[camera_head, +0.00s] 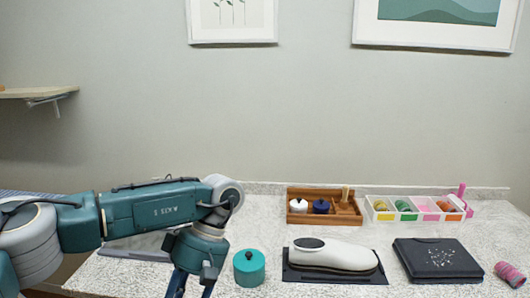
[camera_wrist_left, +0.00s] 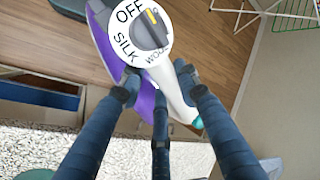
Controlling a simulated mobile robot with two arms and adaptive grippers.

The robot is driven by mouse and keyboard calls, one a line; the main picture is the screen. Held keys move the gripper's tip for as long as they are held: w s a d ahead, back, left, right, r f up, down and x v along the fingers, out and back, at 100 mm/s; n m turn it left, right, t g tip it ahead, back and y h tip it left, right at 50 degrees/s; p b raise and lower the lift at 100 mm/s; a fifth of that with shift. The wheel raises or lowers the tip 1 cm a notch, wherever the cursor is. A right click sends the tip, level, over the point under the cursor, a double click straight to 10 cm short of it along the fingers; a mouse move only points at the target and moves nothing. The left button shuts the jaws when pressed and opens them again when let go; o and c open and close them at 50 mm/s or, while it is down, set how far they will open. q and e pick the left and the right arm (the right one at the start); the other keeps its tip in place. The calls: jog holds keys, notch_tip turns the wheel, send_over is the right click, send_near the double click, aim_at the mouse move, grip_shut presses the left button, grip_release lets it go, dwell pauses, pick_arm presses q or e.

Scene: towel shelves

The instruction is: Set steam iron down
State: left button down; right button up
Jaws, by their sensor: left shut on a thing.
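The steam iron (camera_wrist_left: 146,100) shows in the left wrist view, with a purple body, a white handle part and a round dial (camera_wrist_left: 133,35) marked OFF, SILK and WOOL. My left gripper (camera_wrist_left: 160,85) is shut on it, with dark blue fingers on both sides of the narrow white and purple part. Wooden floor shows beyond the iron, and the counter is at lower left. In the head view the upper part of my left gripper (camera_head: 188,286) shows at the bottom edge; its fingertips and the iron are cut off below. My right gripper is not in view.
A grey flat piece (camera_head: 130,246) lies partly behind my arm.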

pick_arm(q)
jog(key=s+a+f+m+t+y, duration=0.2)
jog(key=s+m+t, duration=0.3)
jog(key=s+m, duration=0.3)
jog(key=shift+s+f+m+y, duration=0.2)
jog(key=shift+f+m+y, duration=0.2)
jog(key=shift+m, duration=0.9)
